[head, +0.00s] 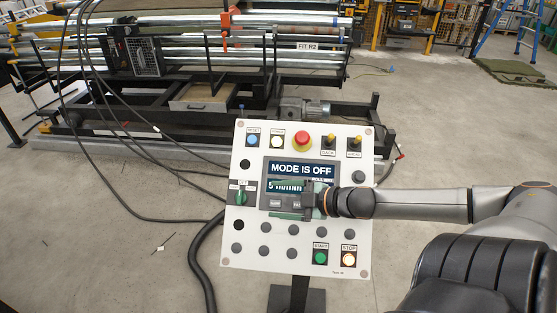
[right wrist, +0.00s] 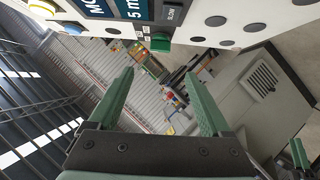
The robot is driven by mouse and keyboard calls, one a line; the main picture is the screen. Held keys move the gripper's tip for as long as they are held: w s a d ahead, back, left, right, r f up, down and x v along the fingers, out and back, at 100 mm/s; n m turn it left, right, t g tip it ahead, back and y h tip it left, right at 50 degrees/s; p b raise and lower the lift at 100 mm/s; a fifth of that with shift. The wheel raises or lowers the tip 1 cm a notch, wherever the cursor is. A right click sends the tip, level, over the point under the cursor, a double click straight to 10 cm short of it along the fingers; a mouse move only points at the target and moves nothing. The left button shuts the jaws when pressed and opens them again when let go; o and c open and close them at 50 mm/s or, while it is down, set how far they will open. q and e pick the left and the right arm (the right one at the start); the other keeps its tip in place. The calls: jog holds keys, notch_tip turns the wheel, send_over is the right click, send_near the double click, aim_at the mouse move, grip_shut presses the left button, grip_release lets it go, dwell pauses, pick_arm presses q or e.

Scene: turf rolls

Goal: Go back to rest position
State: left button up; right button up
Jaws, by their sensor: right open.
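The white control panel (head: 300,150) stands upright on a post in front of me. Its screen (head: 302,170) reads "MODE IS OFF" and is partly hidden by my right gripper. My right gripper (head: 292,199) is in front of the panel's middle, with its arm coming in from the right. In the right wrist view its two green fingers (right wrist: 165,95) are spread with nothing between them, and the panel (right wrist: 270,15) fills the top edge. Green fingers at the lower right corner there may be my left gripper (right wrist: 301,156), cut off. The head view shows no left gripper.
A machine with metal rails (head: 170,60) stands behind the panel. Black cables (head: 115,165) hang and run across the floor on the left. A blue ladder (head: 485,30) is far right. The concrete floor (head: 440,110) is open at right.

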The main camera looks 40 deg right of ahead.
jog(key=s+f+m, duration=0.1)
jog(key=s+f, duration=0.1)
jog(key=f, duration=0.1)
jog(key=s+a+f+m+h, duration=0.1)
jog(key=s+f, duration=0.1)
jog(key=f, duration=0.1)
jog(key=s+a+f+m, duration=0.1)
jog(key=s+f+m, duration=0.1)
jog(key=f, duration=0.1)
jog(key=shift+a+f+g+h, duration=0.15)
jog(key=shift+a+g+h, duration=0.1)
jog(key=shift+g+h, duration=0.15)
jog(key=s+a+f+m+g, duration=0.1)
jog(key=s+a+f+m, duration=0.2)
jog(key=a, duration=0.6)
jog(key=s+a+f+m+g, duration=0.1)
jog(key=s+a+f+m, duration=0.2)
jog(key=s+a+f, duration=0.3)
jog(key=a+f, duration=0.1)
jog(key=a, duration=0.3)
jog(key=shift+s+f+m, duration=0.2)
jog(key=shift+f+m, duration=0.05)
jog(key=shift+m, duration=0.15)
jog(key=shift+c, duration=0.4)
